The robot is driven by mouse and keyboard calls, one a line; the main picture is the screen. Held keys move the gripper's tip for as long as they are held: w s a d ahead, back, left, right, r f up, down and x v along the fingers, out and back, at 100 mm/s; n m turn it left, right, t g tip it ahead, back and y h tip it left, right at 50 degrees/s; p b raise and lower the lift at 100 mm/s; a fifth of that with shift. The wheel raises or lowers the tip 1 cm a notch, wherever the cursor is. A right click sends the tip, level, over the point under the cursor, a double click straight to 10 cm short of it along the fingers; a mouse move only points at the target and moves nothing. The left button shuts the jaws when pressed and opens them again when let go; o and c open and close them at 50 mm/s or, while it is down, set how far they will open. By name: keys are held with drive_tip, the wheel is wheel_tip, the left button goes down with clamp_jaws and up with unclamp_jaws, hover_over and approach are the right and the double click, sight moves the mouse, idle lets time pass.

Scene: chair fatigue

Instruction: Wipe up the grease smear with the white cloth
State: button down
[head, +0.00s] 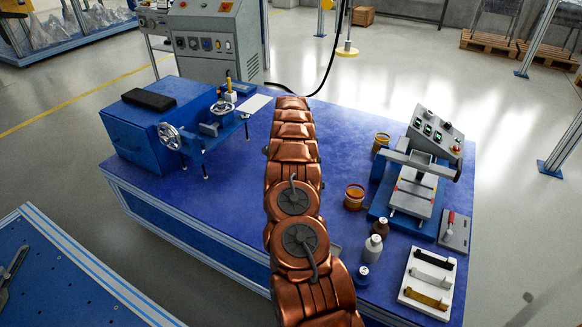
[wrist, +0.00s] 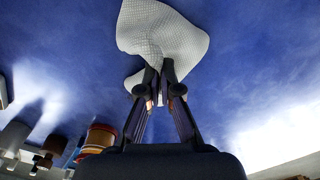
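The white cloth (wrist: 165,32) shows in the wrist view, a textured, crumpled piece over the blue table top. My gripper (wrist: 160,78) has its two fingertips together on the cloth's near edge, and the cloth spreads out beyond them. I cannot tell whether the cloth touches the table. In the head view my copper-coloured arm runs down the middle of the table and hides my gripper and the cloth. I cannot make out a grease smear in either view.
The blue table (head: 228,180) has a blue machine with handwheels (head: 165,125) at left and a press (head: 415,180) at right. Amber jars (head: 354,196), bottles (head: 374,246) and a white tray with strips (head: 427,283) stand right of my arm. The table's left front is clear.

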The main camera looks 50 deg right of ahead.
wheel_tip(320, 180, down, 2)
drive_tip(key=shift+f, duration=0.1)
drive_tip(key=shift+c, duration=1.6)
unclamp_jaws()
drive_tip(key=shift+f, duration=1.55)
drive_tip(key=shift+c, duration=0.5)
drive_tip(key=shift+c, duration=0.4)
drive_tip(key=shift+a, duration=0.1)
drive_tip(key=c, duration=0.6)
drive_tip(key=shift+f, duration=0.1)
